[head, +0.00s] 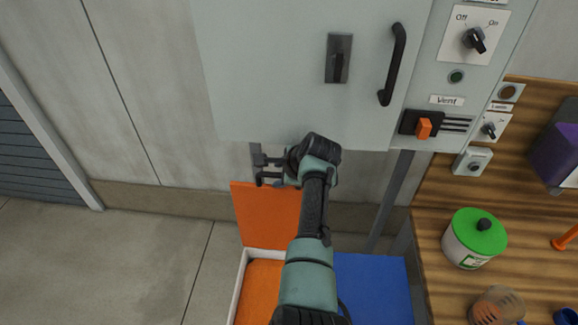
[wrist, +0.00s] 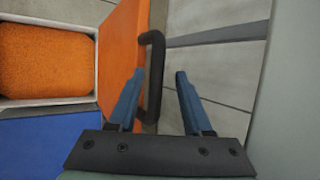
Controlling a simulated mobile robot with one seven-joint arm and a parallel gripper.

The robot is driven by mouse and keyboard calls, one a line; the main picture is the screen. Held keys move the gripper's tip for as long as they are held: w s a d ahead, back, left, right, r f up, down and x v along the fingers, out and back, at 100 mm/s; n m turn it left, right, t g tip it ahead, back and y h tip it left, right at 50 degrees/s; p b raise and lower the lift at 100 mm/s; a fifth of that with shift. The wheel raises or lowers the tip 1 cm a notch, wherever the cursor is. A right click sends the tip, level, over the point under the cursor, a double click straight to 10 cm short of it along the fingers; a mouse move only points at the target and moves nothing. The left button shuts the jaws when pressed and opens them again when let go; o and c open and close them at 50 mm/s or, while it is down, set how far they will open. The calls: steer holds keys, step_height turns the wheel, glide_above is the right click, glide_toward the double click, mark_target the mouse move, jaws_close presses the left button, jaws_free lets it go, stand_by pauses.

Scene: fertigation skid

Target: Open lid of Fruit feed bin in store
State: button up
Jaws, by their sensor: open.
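The orange lid (head: 265,213) stands raised, roughly upright, at the back of an open white-walled bin (head: 241,285). No name shows on this bin. The lid (wrist: 119,55) and the bin's rough orange contents (wrist: 42,58) also show in the wrist view. A black bar handle (wrist: 155,75) is on the lid's outer face. My gripper (head: 260,168) is above the lid, below the grey cabinet. In the wrist view my gripper (wrist: 158,76) is open, with the handle seen between its fingers. The left finger overlaps the gap beside the lid; I cannot tell whether it touches.
A blue lid (head: 372,285) lies beside the orange bin. The grey cabinet (head: 270,70) with a black handle (head: 393,65) hangs above. A wooden bench (head: 435,260) at right holds a green-lidded jar (head: 473,240). Free floor (head: 100,265) lies at left.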

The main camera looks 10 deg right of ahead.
steer(key=b+v, duration=0.1)
steer(key=v, duration=1.1)
steer(key=shift+r+b, duration=0.3)
steer(key=shift+s+d, duration=0.1)
